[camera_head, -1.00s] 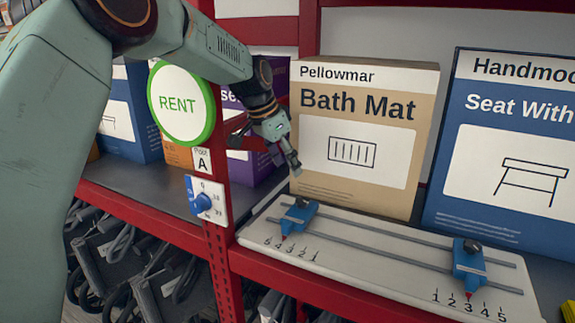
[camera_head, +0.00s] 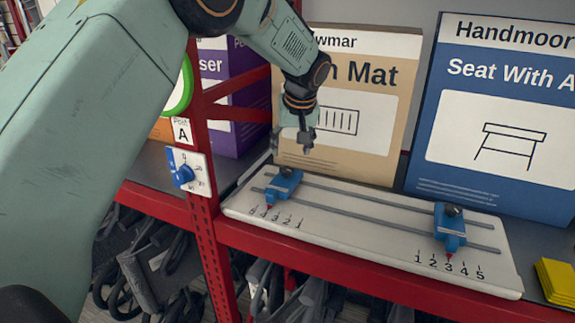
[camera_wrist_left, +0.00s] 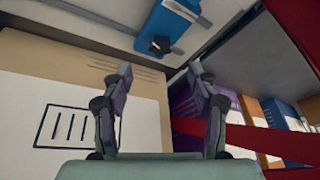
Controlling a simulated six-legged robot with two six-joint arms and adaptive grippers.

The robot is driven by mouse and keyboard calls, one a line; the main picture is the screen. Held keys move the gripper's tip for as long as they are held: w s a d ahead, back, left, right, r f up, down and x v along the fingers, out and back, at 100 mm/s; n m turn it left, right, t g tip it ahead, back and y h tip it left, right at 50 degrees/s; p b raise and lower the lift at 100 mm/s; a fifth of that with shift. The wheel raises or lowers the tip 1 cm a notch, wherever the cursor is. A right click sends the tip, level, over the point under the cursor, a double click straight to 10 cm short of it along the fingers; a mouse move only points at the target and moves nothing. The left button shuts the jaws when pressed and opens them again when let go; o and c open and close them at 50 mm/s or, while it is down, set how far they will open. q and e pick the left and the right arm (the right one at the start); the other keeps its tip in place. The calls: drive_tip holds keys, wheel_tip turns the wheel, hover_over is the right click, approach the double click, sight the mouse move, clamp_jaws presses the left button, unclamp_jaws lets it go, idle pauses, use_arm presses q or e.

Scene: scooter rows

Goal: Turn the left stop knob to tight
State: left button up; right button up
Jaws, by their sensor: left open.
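The left stop is a blue slider (camera_head: 282,189) on the left of a white rail board (camera_head: 345,232). Its dark knob (camera_head: 287,171) sits on top, and its red pointer is near the 4 mark. My left gripper (camera_head: 306,148) is open and empty, above and slightly right of the knob in the head view. In the left wrist view the left stop's knob (camera_wrist_left: 160,45) shows beyond the gap between the open fingers (camera_wrist_left: 160,73), apart from them. The right stop (camera_head: 449,229) has its pointer near 3. My right gripper is not in view.
The Bath Mat box (camera_head: 345,105) stands close behind the left stop, beside my gripper. A blue Seat box (camera_head: 500,110) stands behind the right stop. A red post (camera_head: 205,225) carries a small blue dial (camera_head: 184,172) left of the board. Something yellow (camera_head: 556,281) lies at far right.

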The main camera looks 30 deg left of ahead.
sight(287, 170)
use_arm(q)
drive_tip(key=shift+n, duration=0.8)
drive_tip(key=p+x, duration=0.1)
drive_tip(key=x, duration=0.6)
drive_tip(key=shift+w+a+f, duration=0.15)
drive_tip(key=shift+w+f, duration=0.05)
drive_tip(key=shift+f, duration=0.15)
drive_tip(key=shift+s, duration=0.15)
drive_tip(key=c, duration=1.2)
